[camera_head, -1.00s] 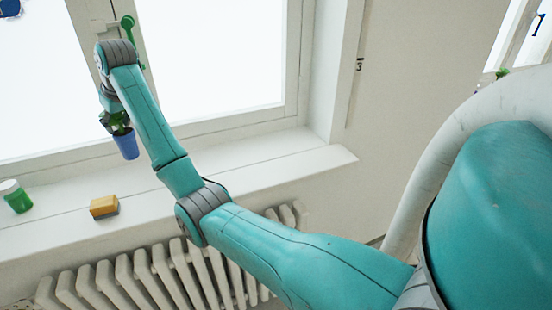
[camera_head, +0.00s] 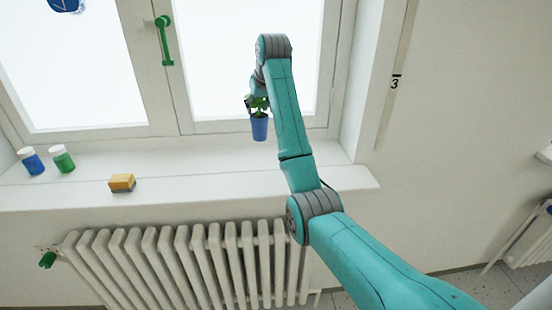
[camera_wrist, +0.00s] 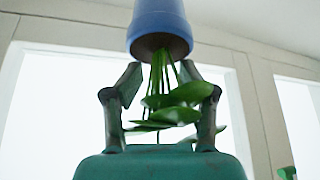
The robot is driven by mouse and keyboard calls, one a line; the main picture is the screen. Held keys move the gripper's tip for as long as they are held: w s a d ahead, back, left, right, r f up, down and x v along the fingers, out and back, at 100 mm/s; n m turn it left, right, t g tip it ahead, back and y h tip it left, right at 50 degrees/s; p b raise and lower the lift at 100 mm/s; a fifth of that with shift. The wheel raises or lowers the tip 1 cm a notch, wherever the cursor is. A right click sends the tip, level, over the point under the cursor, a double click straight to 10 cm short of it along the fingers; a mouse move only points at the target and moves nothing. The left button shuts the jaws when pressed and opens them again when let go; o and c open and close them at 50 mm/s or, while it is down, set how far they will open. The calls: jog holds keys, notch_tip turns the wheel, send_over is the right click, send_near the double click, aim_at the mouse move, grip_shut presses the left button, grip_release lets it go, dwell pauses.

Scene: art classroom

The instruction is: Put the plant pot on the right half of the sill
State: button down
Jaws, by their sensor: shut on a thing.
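The plant pot (camera_head: 259,129) is a blue pot with a green leafy plant. It hangs upright in my gripper (camera_head: 257,101), in front of the right window pane and above the right part of the sill (camera_head: 219,178). In the wrist view the pot (camera_wrist: 159,25) is at the top, and my gripper (camera_wrist: 158,92) has its fingers on either side of the green stems and leaves. The pot looks clear of the sill; the exact height is hard to tell.
A yellow sponge (camera_head: 122,182) lies on the sill's left half. A blue jar (camera_head: 31,161) and a green jar (camera_head: 62,159) stand at its far left. The right part of the sill is bare. A white radiator (camera_head: 190,262) is below. A green window handle (camera_head: 164,40) sticks out.

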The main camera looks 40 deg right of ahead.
aim_at(259, 133)
notch_tip(259, 133, down, 5)
jog(key=shift+d+f, duration=0.15)
jog(key=shift+f, duration=2.15)
jog(key=shift+f, duration=0.1)
jog(key=shift+c, duration=1.6)
grip_release()
